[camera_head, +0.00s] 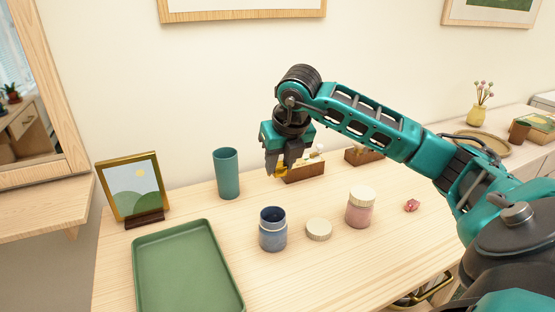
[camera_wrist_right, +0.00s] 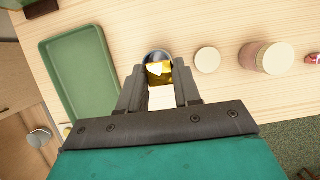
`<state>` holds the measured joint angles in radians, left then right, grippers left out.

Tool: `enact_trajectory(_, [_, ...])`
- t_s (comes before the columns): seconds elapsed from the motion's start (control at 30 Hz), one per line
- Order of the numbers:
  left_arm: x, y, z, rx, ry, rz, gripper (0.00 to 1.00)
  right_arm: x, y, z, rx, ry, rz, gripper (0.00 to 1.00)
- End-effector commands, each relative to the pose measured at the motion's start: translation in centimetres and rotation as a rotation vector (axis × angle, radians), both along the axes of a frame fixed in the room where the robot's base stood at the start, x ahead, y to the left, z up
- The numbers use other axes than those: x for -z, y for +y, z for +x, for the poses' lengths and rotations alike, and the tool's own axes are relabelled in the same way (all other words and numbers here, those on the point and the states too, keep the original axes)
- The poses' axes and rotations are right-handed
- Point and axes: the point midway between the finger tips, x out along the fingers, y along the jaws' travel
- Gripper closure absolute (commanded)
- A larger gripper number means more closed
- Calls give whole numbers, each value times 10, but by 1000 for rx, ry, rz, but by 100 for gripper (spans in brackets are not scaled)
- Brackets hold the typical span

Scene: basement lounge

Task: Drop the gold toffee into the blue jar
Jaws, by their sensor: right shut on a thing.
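The gold toffee (camera_head: 281,171) is between the fingertips of my right gripper (camera_head: 283,168), which is shut on it. The toffee also shows in the right wrist view (camera_wrist_right: 159,72), in front of the jar's mouth. The blue jar (camera_head: 273,231) stands upright and open on the table. In the head view my right gripper is above the jar, with a clear gap between them. In the right wrist view the blue jar's rim (camera_wrist_right: 157,54) lies just beyond the toffee and is partly hidden by it. My left gripper is not in view.
A cream lid (camera_head: 318,229) lies right of the blue jar, then a pink jar with its lid on (camera_head: 360,208) and a pink wrapped sweet (camera_head: 411,205). A green tray (camera_head: 187,268), a teal cup (camera_head: 227,174) and a framed picture (camera_head: 133,189) stand left. Wooden holders (camera_head: 305,172) stand behind.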

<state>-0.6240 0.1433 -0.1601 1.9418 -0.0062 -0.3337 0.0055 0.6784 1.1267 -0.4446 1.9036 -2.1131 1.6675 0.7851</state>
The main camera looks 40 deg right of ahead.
Motion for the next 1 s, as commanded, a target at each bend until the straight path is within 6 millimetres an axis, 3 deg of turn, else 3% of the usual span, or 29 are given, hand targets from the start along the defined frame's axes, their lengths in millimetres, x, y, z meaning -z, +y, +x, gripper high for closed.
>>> enact_trajectory(0.17, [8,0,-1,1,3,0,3,9,0,0,0,0,0,96])
enact_trajectory(0.6, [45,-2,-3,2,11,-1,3,57,0,0,-1,0,0,96])
enact_trajectory(0.97, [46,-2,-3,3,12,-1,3,60,0,0,0,0,0,96])
enact_trajectory(1.0, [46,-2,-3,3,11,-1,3,60,0,0,0,0,0,63])
